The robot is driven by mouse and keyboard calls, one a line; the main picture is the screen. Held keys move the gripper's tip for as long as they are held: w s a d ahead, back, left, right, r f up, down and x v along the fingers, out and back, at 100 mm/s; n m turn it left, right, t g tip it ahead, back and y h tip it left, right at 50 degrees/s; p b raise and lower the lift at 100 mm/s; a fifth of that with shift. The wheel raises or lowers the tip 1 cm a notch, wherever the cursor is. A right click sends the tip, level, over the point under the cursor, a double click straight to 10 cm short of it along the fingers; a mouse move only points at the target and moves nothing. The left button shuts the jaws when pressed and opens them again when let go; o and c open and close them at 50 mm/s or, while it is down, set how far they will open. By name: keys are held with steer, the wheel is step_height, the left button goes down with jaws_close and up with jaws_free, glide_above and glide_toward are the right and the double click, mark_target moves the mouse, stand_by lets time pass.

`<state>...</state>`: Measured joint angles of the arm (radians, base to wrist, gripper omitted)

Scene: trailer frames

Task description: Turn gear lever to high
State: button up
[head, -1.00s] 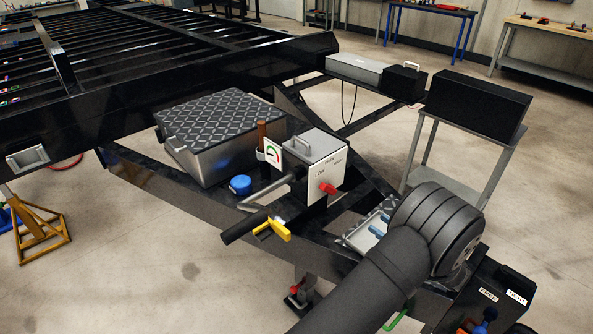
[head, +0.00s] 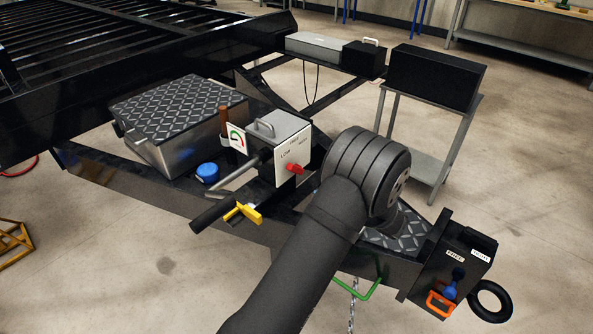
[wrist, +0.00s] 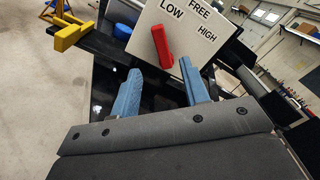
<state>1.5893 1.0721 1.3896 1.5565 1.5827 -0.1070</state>
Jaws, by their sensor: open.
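The red gear lever (head: 294,168) sits on the white panel (head: 291,154) of a grey box, and it also shows in the wrist view (wrist: 162,47). The panel is marked LOW on the left, FREE at the top and HIGH on the right. The lever slants slightly, its upper end between LOW and FREE in the wrist view. My gripper (wrist: 161,67) is open, its two blue fingers apart just below the lever. The lever's lower end appears between the fingertips; contact cannot be told. In the head view my arm hides the fingers.
A yellow handle (head: 243,212) and a black grip (head: 212,213) stick out left of the panel. A blue cap (head: 207,173) and a checker-plate toolbox (head: 178,122) lie behind. A black control box (head: 452,262) stands at the front right.

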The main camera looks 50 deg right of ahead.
mark_target(295, 169)
steer(key=w, duration=1.1)
steer(key=shift+w, duration=0.25)
jaws_close()
